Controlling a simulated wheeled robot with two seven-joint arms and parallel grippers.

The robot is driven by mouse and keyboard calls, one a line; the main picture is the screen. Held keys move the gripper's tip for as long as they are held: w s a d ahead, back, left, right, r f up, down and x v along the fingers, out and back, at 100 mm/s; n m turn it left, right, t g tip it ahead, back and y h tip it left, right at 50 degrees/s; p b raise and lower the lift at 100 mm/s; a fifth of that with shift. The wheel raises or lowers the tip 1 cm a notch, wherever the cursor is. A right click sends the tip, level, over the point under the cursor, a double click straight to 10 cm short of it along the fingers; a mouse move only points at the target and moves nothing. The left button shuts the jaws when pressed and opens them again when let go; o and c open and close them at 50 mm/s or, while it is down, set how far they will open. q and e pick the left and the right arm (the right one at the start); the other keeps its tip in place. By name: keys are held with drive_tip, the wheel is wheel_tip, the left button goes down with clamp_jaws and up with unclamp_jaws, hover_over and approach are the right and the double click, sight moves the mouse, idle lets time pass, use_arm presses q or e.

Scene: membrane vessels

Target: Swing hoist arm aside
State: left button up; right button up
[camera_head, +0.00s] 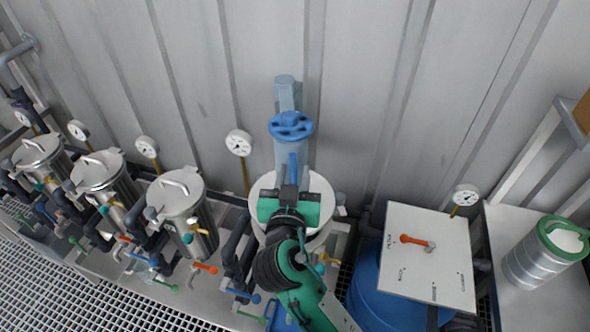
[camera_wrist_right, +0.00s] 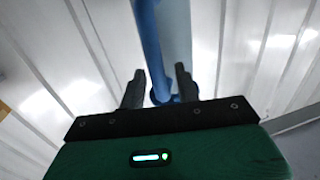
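The hoist arm (camera_head: 288,150) is a light-blue beam with a darker blue handwheel (camera_head: 290,125), standing against the wall above a round white vessel lid (camera_head: 262,190). A blue bar, probably its handle, hangs below the wheel. My right gripper (camera_head: 290,180), on the green arm, is over the lid at the lower end of this bar. In the right wrist view, the two dark fingers (camera_wrist_right: 160,82) are apart, with the blue bar (camera_wrist_right: 150,50) showing between or just beyond them; gaps show beside it. I cannot tell whether they touch it. My left gripper is not in view.
Several steel vessels (camera_head: 183,205) with valves and gauges stand to the left. A white panel (camera_head: 425,270) with an orange-red handle and a blue drum (camera_head: 378,300) are to the right. A green-rimmed steel canister (camera_head: 540,260) stands far right. The corrugated wall closes the back.

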drive_tip(key=shift+c, duration=0.8)
clamp_jaws()
